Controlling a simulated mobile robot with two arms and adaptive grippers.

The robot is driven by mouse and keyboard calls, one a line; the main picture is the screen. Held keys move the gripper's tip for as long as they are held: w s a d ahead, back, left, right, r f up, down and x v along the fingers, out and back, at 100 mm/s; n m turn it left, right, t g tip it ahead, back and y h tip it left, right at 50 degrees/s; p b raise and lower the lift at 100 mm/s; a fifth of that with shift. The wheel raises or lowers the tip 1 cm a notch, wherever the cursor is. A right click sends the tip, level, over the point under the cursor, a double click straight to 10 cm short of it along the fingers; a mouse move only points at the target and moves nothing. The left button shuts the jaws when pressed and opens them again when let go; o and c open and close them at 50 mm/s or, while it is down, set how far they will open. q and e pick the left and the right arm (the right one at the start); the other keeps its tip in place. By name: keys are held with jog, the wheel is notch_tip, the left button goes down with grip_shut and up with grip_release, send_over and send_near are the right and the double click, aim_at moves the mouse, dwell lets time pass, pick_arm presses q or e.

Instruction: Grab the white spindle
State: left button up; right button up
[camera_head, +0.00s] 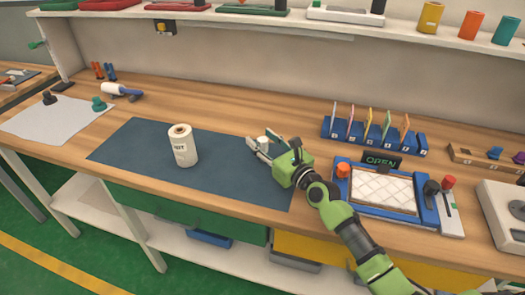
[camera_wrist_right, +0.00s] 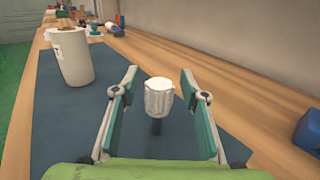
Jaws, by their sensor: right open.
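The white spindle (camera_wrist_right: 159,97) stands upright on the dark mat (camera_wrist_right: 60,126), a white knob on a dark, thinner stem. It also shows in the head view (camera_head: 263,143), partly hidden by my right gripper. My right gripper (camera_head: 263,146) is open, and its two fingers stand on either side of the spindle. In the wrist view the spindle is between the fingers of the right gripper (camera_wrist_right: 160,75), with a gap on each side. My left gripper is in neither view.
A white labelled roll (camera_head: 183,147) stands on the mat left of my gripper. A blue slotted rack (camera_head: 375,136) and a blue-framed press with a quilted pad (camera_head: 382,192) lie to the right. A white sheet (camera_head: 50,120) is at far left. The mat between roll and gripper is clear.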

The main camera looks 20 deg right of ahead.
jog(key=shift+s, duration=0.1)
jog(key=shift+r, duration=0.1)
grip_shut()
